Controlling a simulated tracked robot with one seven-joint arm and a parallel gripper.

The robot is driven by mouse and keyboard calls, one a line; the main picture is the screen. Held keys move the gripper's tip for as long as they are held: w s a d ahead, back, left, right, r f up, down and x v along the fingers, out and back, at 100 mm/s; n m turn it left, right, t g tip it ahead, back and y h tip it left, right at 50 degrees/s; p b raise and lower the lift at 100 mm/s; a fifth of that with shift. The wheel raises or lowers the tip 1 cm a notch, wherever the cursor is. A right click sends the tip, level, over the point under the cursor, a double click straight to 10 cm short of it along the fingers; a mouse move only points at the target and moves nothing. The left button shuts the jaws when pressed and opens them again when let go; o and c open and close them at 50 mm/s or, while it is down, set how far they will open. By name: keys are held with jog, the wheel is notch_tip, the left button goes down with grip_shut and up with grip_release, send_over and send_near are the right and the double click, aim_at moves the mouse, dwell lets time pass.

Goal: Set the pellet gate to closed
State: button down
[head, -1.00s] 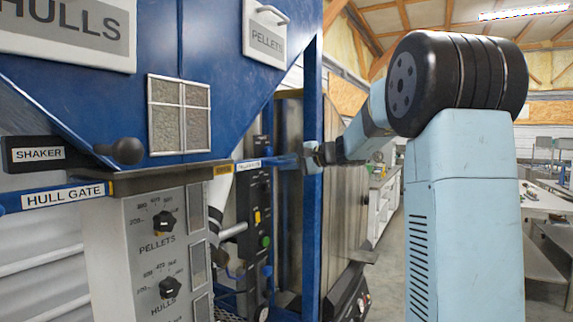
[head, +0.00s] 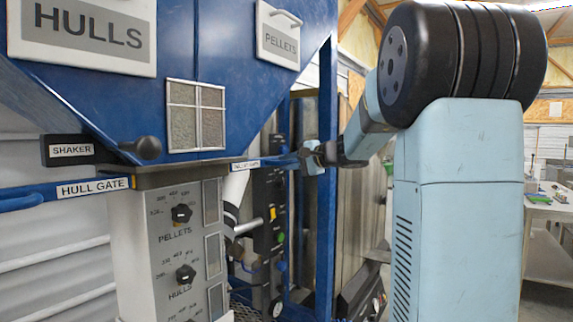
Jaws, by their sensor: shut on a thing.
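The pellet gate is a blue bar with a white label (head: 246,164), too small to read clearly, at the right side of the hopper's bottom outlet in the head view. Its label sits right against the outlet plate. My gripper (head: 311,157) is shut on the outer end of the pellet gate's blue handle, near the blue frame post. The fingers are small, and the exact grip is partly hidden.
The hull gate (head: 60,190) is a similar blue bar on the left. The shaker knob (head: 139,149) is above it. A grey control panel (head: 170,250) with dials stands below the hopper (head: 205,40). A blue post (head: 327,220) stands close to my gripper.

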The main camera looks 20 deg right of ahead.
jog(key=shift+a+f, duration=0.1)
jog(key=shift+f, duration=0.25)
jog(key=c, duration=1.3)
grip_release()
jog(key=shift+s+r, duration=0.1)
jog(key=shift+o, duration=0.6)
jog(key=shift+r, duration=0.1)
jog(key=v, duration=1.3)
jog(key=shift+s+d, duration=0.2)
jog(key=shift+d, duration=0.05)
